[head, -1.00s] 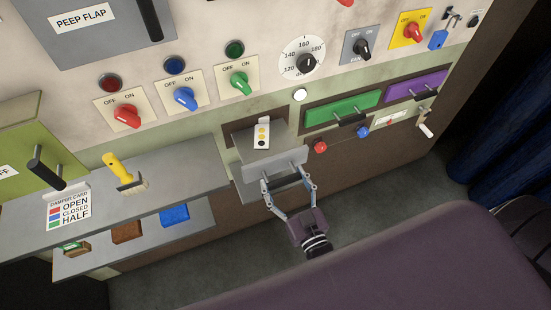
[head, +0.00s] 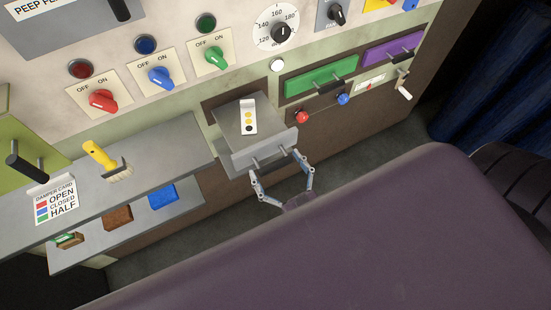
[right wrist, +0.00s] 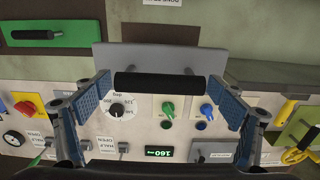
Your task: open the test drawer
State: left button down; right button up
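The grey drawer (head: 262,146) stands pulled out from the panel in the head view, its front plate facing me. I take it to be the test drawer, though no name on it is readable. A pale card with dots (head: 248,117) lies in or over it. The drawer's black bar handle (right wrist: 160,84) crosses the right wrist view, with the grey front plate behind it. My right gripper (head: 275,164) is open. Its fingers stand apart at either end of the handle, with visible gaps beside the bar. My left gripper is out of view.
A green drawer (head: 312,75) and a purple drawer (head: 393,47) are to the right, above red (head: 302,117) and blue knobs (head: 343,99). A grey shelf (head: 150,160) at left bears a yellow-handled brush (head: 100,155).

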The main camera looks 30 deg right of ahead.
jog(key=s, duration=1.2)
jog(key=shift+d, duration=0.2)
jog(key=s+a+f+n+g+y, duration=0.1)
jog(key=s+f+g, duration=0.3)
jog(key=f, duration=1)
jog(key=s+f+n+g, duration=0.15)
jog(key=f+g, duration=0.35)
jog(key=f, duration=1)
jog(key=s+d+f+g, duration=0.3)
jog(key=s+f+g, duration=0.1)
jog(key=s+f, duration=0.2)
jog(key=s+d+f+g+h, duration=0.1)
jog(key=s+d+f+g, duration=0.2)
jog(key=s+f, duration=0.3)
jog(key=s+g, duration=0.1)
jog(key=s, duration=0.1)
jog(key=shift+s+d+h, duration=0.2)
jog(key=shift+s+h, duration=0.1)
